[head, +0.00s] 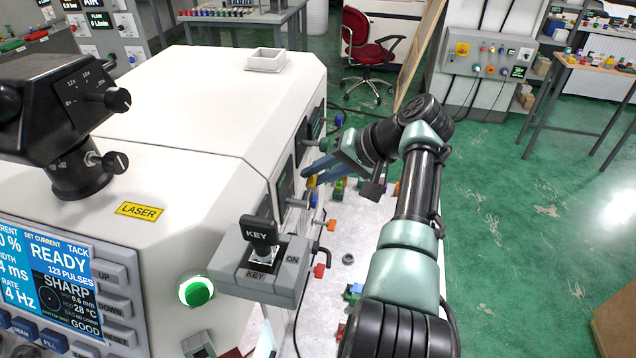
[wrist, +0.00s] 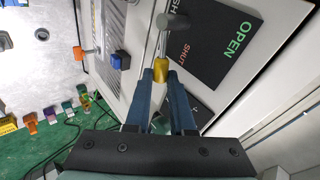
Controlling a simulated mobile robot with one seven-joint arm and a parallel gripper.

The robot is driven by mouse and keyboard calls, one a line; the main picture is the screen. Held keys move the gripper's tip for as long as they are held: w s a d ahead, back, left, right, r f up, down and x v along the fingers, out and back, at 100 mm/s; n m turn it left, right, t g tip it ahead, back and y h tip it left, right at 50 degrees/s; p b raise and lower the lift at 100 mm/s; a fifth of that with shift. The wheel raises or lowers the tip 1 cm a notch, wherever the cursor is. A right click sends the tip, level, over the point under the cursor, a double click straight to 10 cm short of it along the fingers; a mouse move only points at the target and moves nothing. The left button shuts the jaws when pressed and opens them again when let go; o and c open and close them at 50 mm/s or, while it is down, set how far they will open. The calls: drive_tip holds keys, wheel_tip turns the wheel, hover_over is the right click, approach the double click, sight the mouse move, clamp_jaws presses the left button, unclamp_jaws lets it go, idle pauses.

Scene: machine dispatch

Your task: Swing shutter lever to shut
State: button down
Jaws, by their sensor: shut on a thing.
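The shutter lever (wrist: 155,45) is a thin metal rod with a grey cylindrical hub (wrist: 172,22) and a yellow end. In the wrist view it lies over the left part of a dark plate (wrist: 215,35) marked OPEN in green and SHUT in red. The rod is beside the SHUT word, away from OPEN. My gripper (wrist: 161,77) has blue fingers shut on the yellow end of the lever. In the head view my gripper (head: 314,172) is at the side of the white machine, with the yellow end (head: 311,181) at its tips; the hub and markings are hard to make out there.
The white machine (head: 190,100) fills the left. A key switch box (head: 262,262) sticks out near my arm. A pale worktop (head: 345,240) with small coloured parts lies below. A blue block (wrist: 120,60) is near the lever. Green floor is open at right.

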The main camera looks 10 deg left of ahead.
drive_tip(key=shift+f+g+b, duration=0.3)
drive_tip(key=shift+g+b, duration=0.1)
drive_tip(key=shift+b, duration=0.5)
drive_tip(key=c, duration=1.1)
unclamp_jaws()
drive_tip(key=shift+w, duration=0.1)
drive_tip(key=shift+o, duration=0.2)
drive_tip(key=shift+r, duration=0.1)
drive_tip(key=b+v, duration=0.3)
drive_tip(key=v, duration=0.9)
drive_tip(key=shift+d+r, duration=0.25)
drive_tip(key=shift+r, duration=0.05)
